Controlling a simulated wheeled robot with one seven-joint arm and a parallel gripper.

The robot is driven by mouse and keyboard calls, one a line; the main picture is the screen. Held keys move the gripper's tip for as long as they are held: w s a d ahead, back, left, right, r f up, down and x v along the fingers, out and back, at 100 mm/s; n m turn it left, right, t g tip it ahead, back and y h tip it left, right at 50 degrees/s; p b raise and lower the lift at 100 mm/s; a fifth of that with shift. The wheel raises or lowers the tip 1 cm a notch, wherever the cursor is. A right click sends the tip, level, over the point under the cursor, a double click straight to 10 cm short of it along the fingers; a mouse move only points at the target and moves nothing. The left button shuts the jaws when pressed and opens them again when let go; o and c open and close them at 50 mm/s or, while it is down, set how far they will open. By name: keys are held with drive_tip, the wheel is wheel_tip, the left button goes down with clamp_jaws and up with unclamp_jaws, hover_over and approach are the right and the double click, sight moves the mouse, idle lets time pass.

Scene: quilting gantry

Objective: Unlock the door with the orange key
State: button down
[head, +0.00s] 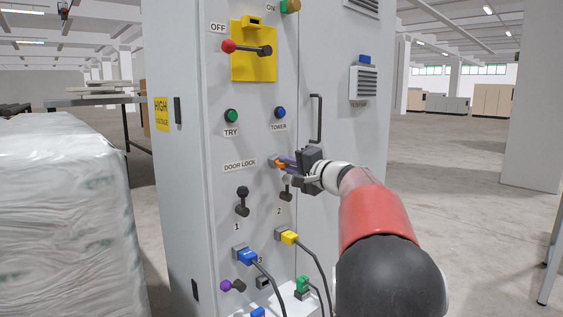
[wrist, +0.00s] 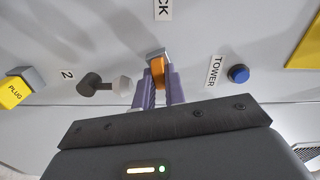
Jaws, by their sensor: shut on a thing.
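The orange key (wrist: 157,72) is held between the purple fingers of my gripper (wrist: 158,88). Its far end meets the silver door lock (wrist: 153,53) on the grey cabinet front; how deep it sits is hidden. In the head view my gripper (head: 288,163) is at the lock, right of the DOOR LOCK label (head: 240,165), with a bit of the orange key (head: 280,165) showing. The cabinet door (head: 340,190) with a dark vertical handle (head: 316,119) is to the right and looks closed.
Black toggle 2 (head: 286,188) is just below my gripper, and toggle 1 (head: 242,201) is lower left. The blue TOWER button (head: 279,113) is above. Yellow (head: 289,238) and blue (head: 247,257) plugs with cables hang below. A wrapped pallet (head: 65,215) stands left.

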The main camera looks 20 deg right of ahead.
drive_tip(key=m+p, duration=0.1)
drive_tip(key=m, duration=0.1)
drive_tip(key=shift+r+m, duration=0.1)
drive_tip(key=shift+m, duration=0.2)
drive_tip(key=c, duration=1.9)
unclamp_jaws()
drive_tip(key=shift+p, duration=0.3)
drive_tip(key=o, duration=0.5)
